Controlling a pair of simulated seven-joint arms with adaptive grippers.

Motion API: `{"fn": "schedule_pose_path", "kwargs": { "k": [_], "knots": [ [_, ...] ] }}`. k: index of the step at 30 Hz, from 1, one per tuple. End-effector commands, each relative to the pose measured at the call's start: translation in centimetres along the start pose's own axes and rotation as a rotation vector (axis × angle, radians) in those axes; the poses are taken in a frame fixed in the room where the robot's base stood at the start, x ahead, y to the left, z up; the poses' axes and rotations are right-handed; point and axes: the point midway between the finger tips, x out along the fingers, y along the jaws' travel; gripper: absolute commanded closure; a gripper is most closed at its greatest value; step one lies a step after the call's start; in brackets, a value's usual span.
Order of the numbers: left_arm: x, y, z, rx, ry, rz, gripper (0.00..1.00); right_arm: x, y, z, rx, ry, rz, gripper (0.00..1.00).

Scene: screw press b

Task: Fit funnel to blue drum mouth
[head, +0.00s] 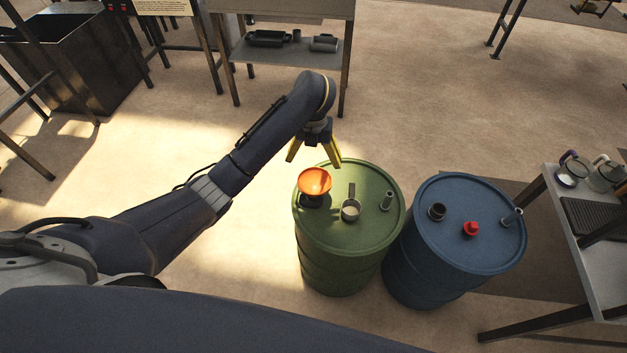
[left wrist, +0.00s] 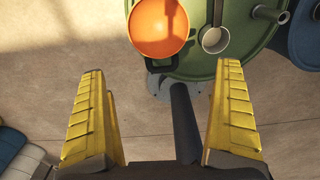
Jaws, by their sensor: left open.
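The orange funnel (head: 314,181) stands on top of the green drum (head: 345,245), at its left rim, with a dark part under its bowl. It also shows in the left wrist view (left wrist: 158,25). The blue drum (head: 440,265) stands to the right of the green one. A dark round mouth (head: 437,211) rises from the left of its top and looks open. My left gripper (head: 314,160) is open and empty, just beyond the funnel in the head view. Its two yellow fingers also show in the left wrist view (left wrist: 160,72), apart from the funnel. My right gripper is not in view.
A small long-handled cup (head: 350,208) and a grey spout (head: 387,201) are on the green drum. A red cap (head: 471,228) and a grey spout (head: 511,216) are on the blue drum. A table (head: 565,215) with jugs stands at right.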

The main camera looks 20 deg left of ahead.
Motion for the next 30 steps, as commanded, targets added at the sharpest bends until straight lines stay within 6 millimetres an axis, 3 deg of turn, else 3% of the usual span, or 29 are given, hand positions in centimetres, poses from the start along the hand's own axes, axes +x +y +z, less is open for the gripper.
{"fn": "schedule_pose_path", "kwargs": {
  "k": [6,17,30],
  "knots": [
    [3.8,-0.2,-0.2,-0.001,0.006,-0.003,0.0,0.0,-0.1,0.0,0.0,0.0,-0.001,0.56],
    [6.2,-0.3,0.0,-0.001,-0.001,-0.006,0.0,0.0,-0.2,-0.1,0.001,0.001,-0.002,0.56],
    [11.5,0.1,-0.2,0.0,0.005,0.002,0.0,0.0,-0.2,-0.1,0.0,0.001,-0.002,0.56]
  ]
}}
